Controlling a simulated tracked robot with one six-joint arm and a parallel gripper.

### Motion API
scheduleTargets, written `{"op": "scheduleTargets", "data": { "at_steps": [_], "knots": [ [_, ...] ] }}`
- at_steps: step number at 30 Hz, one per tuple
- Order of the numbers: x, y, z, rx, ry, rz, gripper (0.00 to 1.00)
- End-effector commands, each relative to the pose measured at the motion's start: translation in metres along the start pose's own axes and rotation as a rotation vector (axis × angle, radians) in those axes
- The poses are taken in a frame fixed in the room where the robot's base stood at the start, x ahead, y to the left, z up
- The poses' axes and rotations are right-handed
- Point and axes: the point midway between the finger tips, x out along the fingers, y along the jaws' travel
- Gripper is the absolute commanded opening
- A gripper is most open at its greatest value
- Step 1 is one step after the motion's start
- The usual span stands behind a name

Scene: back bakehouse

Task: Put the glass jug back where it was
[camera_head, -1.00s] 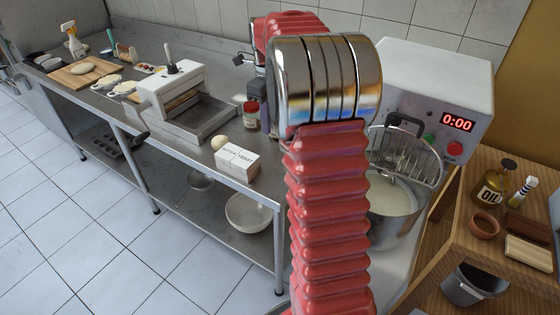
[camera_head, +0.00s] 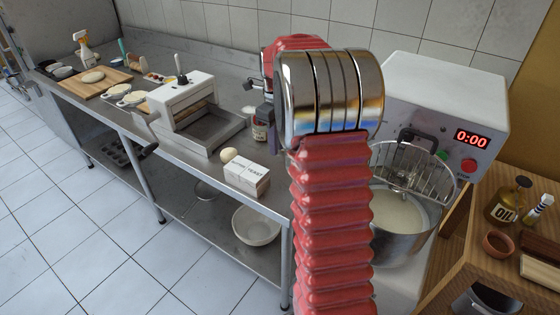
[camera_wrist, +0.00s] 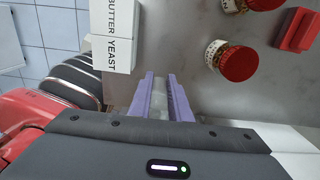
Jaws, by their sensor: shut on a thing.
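My gripper (camera_wrist: 164,92) shows in the wrist view as two purple fingers close together over the grey steel bench. They are shut on a narrow, pale, clear-looking thing (camera_wrist: 161,103). It looks like part of the glass jug, but too little shows to make out its shape. No other glass jug stands out in either view. In the head view my red arm and its shiny joint hide most of the gripper.
Red-lidded jars (camera_wrist: 238,64) stand near the fingers. A dough sheeter (camera_head: 200,115) is left. A mixer (camera_head: 445,100) and a wooden shelf with an oil bottle (camera_head: 508,200) are right.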

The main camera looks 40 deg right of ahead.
Motion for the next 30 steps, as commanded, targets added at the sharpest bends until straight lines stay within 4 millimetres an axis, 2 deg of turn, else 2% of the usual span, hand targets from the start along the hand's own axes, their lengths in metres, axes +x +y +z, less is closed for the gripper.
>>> {"op": "scheduleTargets", "data": {
  "at_steps": [4,16,25,30],
  "knots": [
    [0.017,0.0,0.0,-0.001,0.001,0.001,0.0],
    [0.022,0.001,0.001,-0.002,0.0,0.0,0.0],
    [0.054,0.001,0.001,-0.002,0.001,0.001,0.0],
    [0.058,0.001,0.001,-0.003,0.0,0.0,0.0]
  ]
}}
